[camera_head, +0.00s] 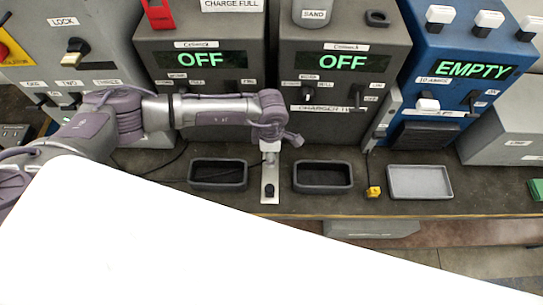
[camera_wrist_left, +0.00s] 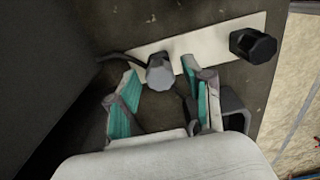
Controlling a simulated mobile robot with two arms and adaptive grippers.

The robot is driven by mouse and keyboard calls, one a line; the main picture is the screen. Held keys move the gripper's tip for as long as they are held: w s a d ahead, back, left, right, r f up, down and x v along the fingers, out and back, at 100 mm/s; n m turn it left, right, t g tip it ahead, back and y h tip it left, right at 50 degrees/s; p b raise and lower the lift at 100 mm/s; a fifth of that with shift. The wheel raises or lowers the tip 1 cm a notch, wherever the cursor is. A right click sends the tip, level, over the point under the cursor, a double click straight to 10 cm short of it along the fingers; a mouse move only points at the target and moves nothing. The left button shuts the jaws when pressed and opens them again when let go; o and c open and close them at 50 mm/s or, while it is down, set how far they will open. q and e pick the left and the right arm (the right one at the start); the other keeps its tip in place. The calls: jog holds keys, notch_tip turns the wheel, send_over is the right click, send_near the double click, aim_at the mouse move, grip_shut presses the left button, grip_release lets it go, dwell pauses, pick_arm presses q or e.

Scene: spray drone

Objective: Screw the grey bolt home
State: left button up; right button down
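A pale metal plate (camera_head: 270,172) lies on the workbench between two dark trays, and it also shows in the left wrist view (camera_wrist_left: 205,42). The grey bolt (camera_wrist_left: 160,73) stands on the plate. A black bolt (camera_wrist_left: 253,46) stands near the plate's other end, at its front end in the head view (camera_head: 269,190). My left gripper (camera_wrist_left: 159,70) is open, with its teal-padded fingers on either side of the grey bolt; gaps show between the bolt and both pads. How deep the bolt sits is hard to tell. My right gripper is not in view.
Dark trays (camera_head: 218,187) and (camera_head: 323,190) flank the plate closely. A light grey tray (camera_head: 420,195) and a small yellow object (camera_head: 374,192) are farther right. Charger boxes reading OFF (camera_head: 345,62) and a blue EMPTY box (camera_head: 465,70) line the back. A large white shape hides the foreground.

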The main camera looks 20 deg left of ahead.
pick_arm(q)
grip_shut()
jog(key=shift+f+m+b, duration=0.15)
jog(key=shift+m+b, duration=0.65)
jog(key=shift+m, duration=0.1)
jog(key=m+b, duration=0.4)
jog(key=m, duration=0.1)
jog(key=shift+m, duration=0.4)
jog(key=m+b, duration=0.5)
jog(key=m, duration=0.1)
jog(key=shift+m, duration=0.7)
